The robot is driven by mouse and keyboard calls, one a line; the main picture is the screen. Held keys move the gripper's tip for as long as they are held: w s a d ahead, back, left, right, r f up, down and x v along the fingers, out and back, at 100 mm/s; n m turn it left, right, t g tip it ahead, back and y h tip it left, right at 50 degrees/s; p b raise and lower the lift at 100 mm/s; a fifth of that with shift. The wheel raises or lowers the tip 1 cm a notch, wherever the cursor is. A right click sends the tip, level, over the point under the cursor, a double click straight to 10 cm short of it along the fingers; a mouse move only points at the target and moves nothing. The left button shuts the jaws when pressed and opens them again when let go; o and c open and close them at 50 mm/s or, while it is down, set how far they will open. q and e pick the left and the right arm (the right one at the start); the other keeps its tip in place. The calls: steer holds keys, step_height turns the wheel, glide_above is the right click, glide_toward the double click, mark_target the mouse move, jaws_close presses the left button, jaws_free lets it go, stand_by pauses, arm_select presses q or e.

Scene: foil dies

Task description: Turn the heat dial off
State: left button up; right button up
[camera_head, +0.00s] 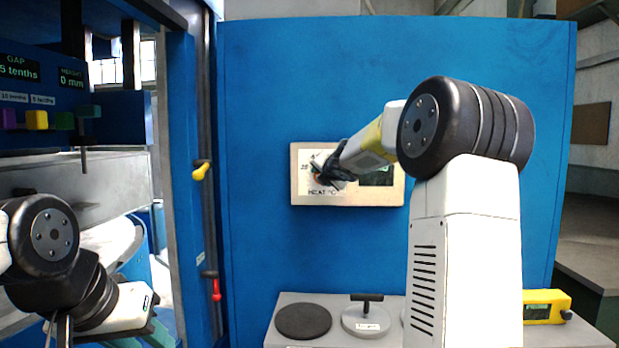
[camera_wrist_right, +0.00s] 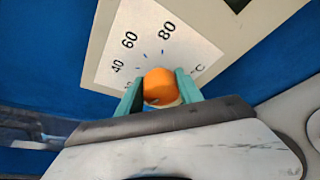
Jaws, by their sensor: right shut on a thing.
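The heat panel (camera_head: 297,192) is a beige plate on the blue wall, with a white scale and a dark display (camera_head: 377,177) on its right. The heat dial (camera_wrist_right: 158,82) is an orange knob in the right wrist view, below printed marks such as 40, 60 and 80. My right gripper (camera_wrist_right: 160,92) is shut on it, one teal finger on each side. The knob's pointer setting is hidden. In the head view my right gripper (camera_head: 326,174) covers most of the dial. My left gripper (camera_head: 142,335) is at the lower left, partly cut off, away from the panel.
A grey bench (camera_head: 285,310) below the panel holds a dark round disc (camera_head: 303,320), a grey disc with a black handle (camera_head: 366,318) and a yellow device (camera_head: 545,307). A blue press (camera_head: 120,120) with coloured knobs stands at the left. Yellow and red levers (camera_head: 202,172) (camera_head: 216,290) are on a pipe.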

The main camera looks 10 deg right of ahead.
steer(key=shift+a+f, duration=0.1)
steer(key=shift+f, duration=0.1)
steer(key=o, duration=1.4)
steer(key=shift+r, duration=0.1)
steer(key=shift+s+r, duration=0.1)
